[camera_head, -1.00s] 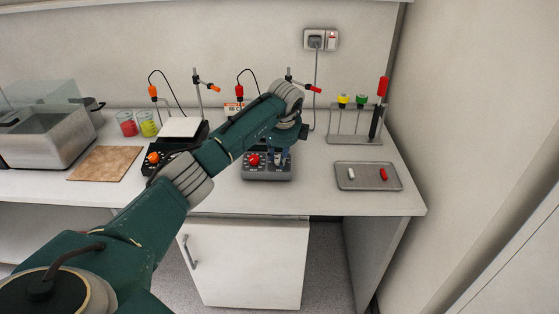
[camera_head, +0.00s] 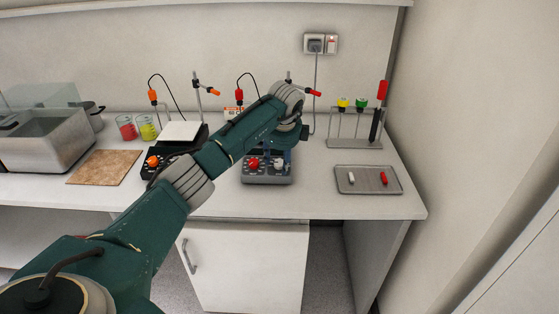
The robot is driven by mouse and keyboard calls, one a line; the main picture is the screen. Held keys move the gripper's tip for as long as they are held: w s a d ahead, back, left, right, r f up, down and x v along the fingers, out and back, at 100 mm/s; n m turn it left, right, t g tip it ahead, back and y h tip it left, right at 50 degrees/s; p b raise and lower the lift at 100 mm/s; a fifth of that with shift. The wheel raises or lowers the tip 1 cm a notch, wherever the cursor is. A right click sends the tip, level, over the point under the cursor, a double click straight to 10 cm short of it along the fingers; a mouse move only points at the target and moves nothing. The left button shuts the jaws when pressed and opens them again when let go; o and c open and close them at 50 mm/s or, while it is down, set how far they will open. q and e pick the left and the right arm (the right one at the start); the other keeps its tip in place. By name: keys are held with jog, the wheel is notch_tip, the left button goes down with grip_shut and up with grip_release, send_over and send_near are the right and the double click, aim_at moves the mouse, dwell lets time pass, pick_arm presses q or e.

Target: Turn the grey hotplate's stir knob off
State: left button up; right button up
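The grey hotplate (camera_head: 267,179) stands on the bench in the middle of the view, its upper part hidden behind my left arm. On its front are a red knob (camera_head: 253,163) at left and a pale knob (camera_head: 279,165) at right. Which one is the stir knob I cannot read. My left gripper (camera_head: 278,157) points down just above and behind the pale knob. Its fingers look spread to either side of that knob, with nothing held. The knob's pointer is too small to read. My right gripper is not in view.
A dark hotplate (camera_head: 153,173) with a white top and orange knob stands to the left, partly behind my arm. A metal tray (camera_head: 368,188) with two stir bars lies to the right. Behind it stands a rack (camera_head: 354,143). Beakers (camera_head: 147,128) and a bath (camera_head: 45,142) are farther left.

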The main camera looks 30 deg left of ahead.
pick_arm(q)
jog(key=v, duration=1.2)
dwell(0.3)
